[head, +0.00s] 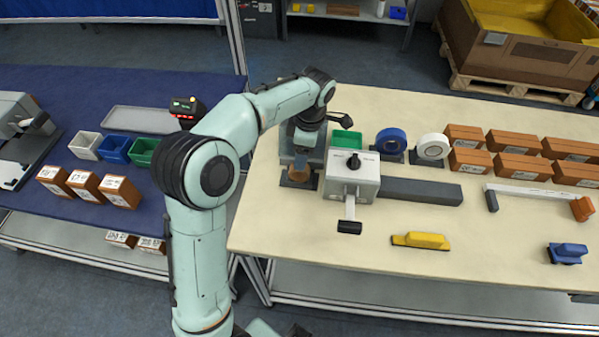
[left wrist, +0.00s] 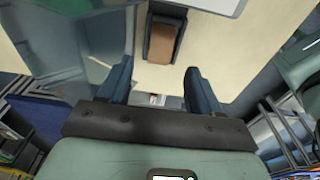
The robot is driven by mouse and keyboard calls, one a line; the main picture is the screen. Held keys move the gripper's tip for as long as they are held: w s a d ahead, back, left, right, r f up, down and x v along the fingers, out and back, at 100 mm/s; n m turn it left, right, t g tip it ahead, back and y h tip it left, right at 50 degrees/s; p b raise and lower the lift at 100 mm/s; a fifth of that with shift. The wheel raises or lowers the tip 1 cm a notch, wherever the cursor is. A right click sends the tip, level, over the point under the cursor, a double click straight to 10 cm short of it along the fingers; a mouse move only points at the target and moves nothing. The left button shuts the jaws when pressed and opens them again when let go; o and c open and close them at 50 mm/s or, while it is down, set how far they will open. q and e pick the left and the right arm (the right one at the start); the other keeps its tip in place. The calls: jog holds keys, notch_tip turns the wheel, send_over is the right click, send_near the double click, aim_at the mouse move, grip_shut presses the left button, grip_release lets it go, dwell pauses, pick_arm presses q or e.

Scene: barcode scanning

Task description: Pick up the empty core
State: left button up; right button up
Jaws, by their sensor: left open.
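The empty core (head: 299,173) is a small brown cylinder in a dark holder (head: 294,184), left of the grey machine with a black knob (head: 352,180). In the left wrist view, the core (left wrist: 162,44) lies in its dark holder just beyond my fingertips, roughly centred between them. My left gripper (left wrist: 158,72) is open with nothing between its two blue fingers. In the head view, my left gripper (head: 299,160) hangs over the core and partly hides it. I cannot tell whether the fingers touch anything. My right gripper is not in view.
Blue (head: 391,140) and white (head: 433,147) rolls, a green bin (head: 347,139) and several brown boxes (head: 515,166) stand on the cream table. A yellow tool (head: 421,240) lies in front.

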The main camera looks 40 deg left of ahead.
aim_at(300, 172)
pick_arm(q)
jog(key=shift+s+a+f, duration=0.1)
jog(key=shift+f, duration=1.25)
jog(key=shift+a+f, duration=0.1)
jog(key=shift+f, duration=1.25)
jog(key=c, duration=1.1)
